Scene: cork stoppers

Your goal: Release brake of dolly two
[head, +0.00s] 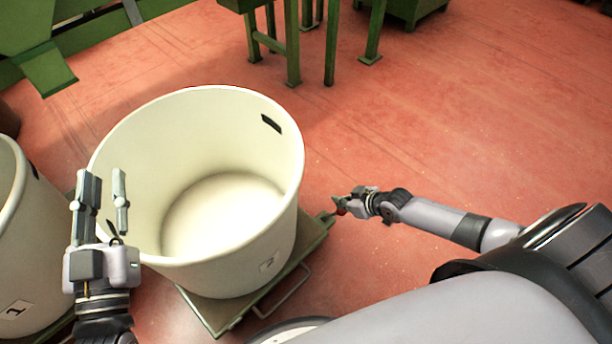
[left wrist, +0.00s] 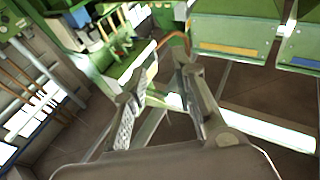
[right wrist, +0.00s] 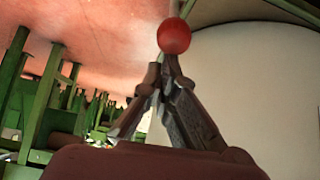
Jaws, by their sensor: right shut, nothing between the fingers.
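Dolly two (head: 212,314) is a green platform under a large cream bin (head: 200,110) labelled 2. A red ball knob (right wrist: 174,37), seemingly the brake lever's end, shows in the right wrist view just beyond my right fingertips. My right gripper (head: 345,206) is at the dolly's right corner, shut and empty; it also shows in the right wrist view (right wrist: 163,75). I cannot tell whether its tips touch the knob. Most of the lever is hidden. My left gripper (head: 101,188) is open and empty, in front of the bin's left side; its fingers stand apart in the left wrist view (left wrist: 157,85).
Another cream bin (head: 32,265), labelled 1, stands at the far left. Green table legs (head: 291,45) stand behind the bin. A metal loop handle (head: 287,296) sticks out from the dolly's near side. The red floor (head: 470,120) at the right is clear.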

